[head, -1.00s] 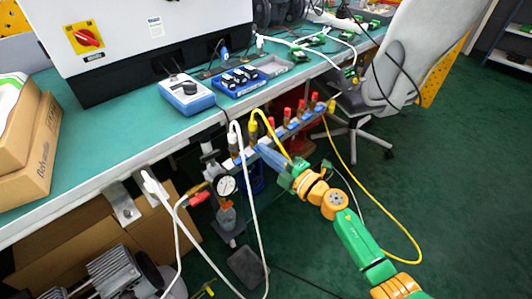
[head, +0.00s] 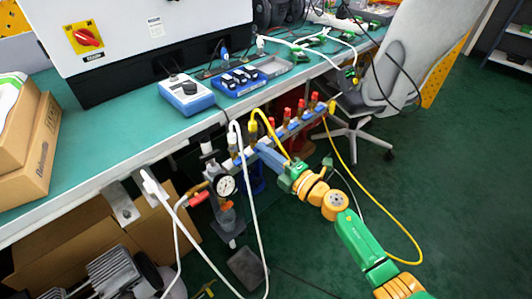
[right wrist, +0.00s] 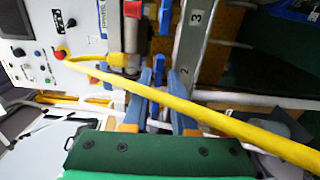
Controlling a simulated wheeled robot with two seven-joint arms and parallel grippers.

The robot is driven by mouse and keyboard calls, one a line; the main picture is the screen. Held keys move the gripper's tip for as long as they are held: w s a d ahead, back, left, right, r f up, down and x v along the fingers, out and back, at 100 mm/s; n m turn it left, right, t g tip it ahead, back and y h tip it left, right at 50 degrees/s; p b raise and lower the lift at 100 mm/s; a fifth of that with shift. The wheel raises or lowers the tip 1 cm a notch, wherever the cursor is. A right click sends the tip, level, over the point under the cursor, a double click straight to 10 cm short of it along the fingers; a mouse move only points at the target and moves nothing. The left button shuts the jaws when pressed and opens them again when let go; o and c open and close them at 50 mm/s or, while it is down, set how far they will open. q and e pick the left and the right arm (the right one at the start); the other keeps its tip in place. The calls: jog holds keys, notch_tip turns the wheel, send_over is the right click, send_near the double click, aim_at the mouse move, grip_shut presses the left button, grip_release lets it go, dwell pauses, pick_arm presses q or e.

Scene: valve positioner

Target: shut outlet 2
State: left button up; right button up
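The outlet manifold (head: 292,130) runs along the bench's front edge, with several red-capped outlets, blue levers, and a white and a yellow hose. My right gripper (head: 258,148) is at its near side, beside the yellow hose's outlet. In the right wrist view, its two blue fingers (right wrist: 158,120) stand apart, with a blue lever (right wrist: 154,108) between their tips. I cannot tell if they touch it. Another blue lever (right wrist: 159,70) lies just beyond. The labels 3 (right wrist: 197,17) and 2 (right wrist: 184,72) show on the grey rail. The yellow hose (right wrist: 215,118) partly covers this area. My left gripper is out of view.
A pressure gauge (head: 226,185) and a red-handled valve (head: 199,198) sit left of the manifold. The white hose (head: 252,215) hangs in front of the bench. A grey chair (head: 405,65) stands at the right. The green floor at lower right is mostly clear.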

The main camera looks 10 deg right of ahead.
jog(key=shift+o, duration=0.7)
jog(key=shift+d, duration=0.1)
jog(key=v, duration=0.7)
jog(key=shift+p, duration=0.45)
